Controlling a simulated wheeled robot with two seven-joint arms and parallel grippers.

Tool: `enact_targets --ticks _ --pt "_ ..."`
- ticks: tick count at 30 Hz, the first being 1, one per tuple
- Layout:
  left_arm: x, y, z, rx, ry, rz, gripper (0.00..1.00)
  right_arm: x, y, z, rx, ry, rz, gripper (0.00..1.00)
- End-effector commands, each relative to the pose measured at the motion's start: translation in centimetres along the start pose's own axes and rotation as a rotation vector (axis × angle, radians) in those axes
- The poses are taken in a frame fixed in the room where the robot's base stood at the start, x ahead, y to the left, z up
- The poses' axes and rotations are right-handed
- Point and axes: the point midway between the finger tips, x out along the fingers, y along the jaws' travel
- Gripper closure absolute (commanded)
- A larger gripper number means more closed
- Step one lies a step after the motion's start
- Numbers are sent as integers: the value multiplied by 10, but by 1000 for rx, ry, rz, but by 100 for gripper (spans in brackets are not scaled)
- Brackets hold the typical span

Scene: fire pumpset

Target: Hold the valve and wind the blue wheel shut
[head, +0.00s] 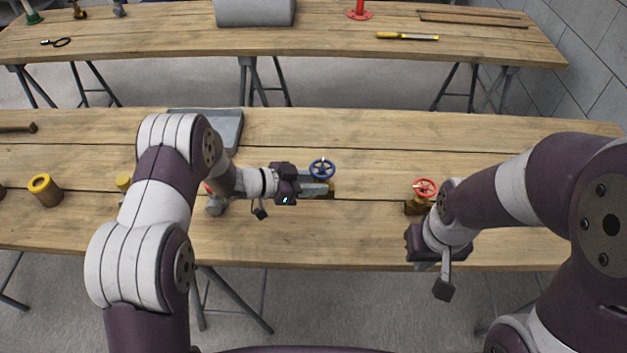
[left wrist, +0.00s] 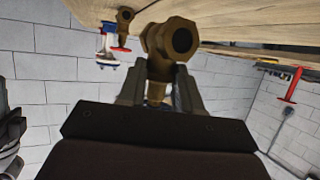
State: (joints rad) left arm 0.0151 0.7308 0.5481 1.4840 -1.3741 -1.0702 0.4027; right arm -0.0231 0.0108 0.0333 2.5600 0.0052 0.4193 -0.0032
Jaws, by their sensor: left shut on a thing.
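The valve with the blue wheel (head: 321,168) is at the middle of the near bench in the head view. Its brass body (head: 331,189) shows partly, behind my left gripper's fingers. My left gripper (head: 318,187) is shut on this valve. In the left wrist view the brass body (left wrist: 170,38) sits between the two fingers of the left gripper (left wrist: 160,88); the blue wheel cannot be made out there. My right gripper (head: 412,240) is low at the bench's front edge, right of the blue-wheel valve; its fingers do not show clearly.
A second brass valve with a red wheel (head: 425,188) stands just beyond my right gripper. A grey tray (head: 228,128) lies behind my left arm. A yellow-topped brass fitting (head: 42,188) stands at the left. The bench between the two valves is clear. Another bench stands behind.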

Motion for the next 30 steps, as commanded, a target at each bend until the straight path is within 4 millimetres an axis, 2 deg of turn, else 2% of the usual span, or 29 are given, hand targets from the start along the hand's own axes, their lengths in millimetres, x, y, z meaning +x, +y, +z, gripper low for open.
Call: enact_targets --ticks 30 --pt "16 0 37 1 2 -1 100 28 0 3 0 0 0 100"
